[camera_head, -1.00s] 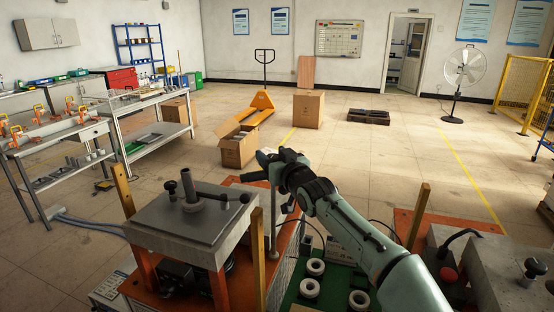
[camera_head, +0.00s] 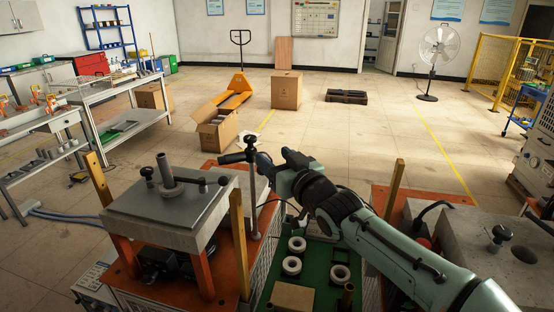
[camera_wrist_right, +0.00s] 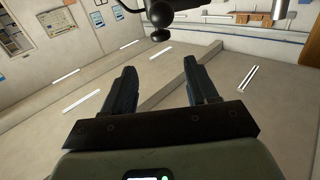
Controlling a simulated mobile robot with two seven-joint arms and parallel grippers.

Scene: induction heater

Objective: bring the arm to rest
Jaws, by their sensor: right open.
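My right arm comes in from the lower right in the head view. Its right gripper (camera_head: 283,175) is above the bench, just right of a post with a black handle (camera_head: 252,150). The fingertips are hard to make out there. In the right wrist view the right gripper (camera_wrist_right: 160,75) has its two dark fingers spread wide with nothing between them. Ceiling lights show beyond the fingers. My left gripper is not in view.
A heater unit with a grey top plate (camera_head: 172,205) stands left of my arm. White rings (camera_head: 291,265) lie on a green surface (camera_head: 318,285) below the arm. A grey block (camera_head: 470,235) stands at right. Open floor lies beyond.

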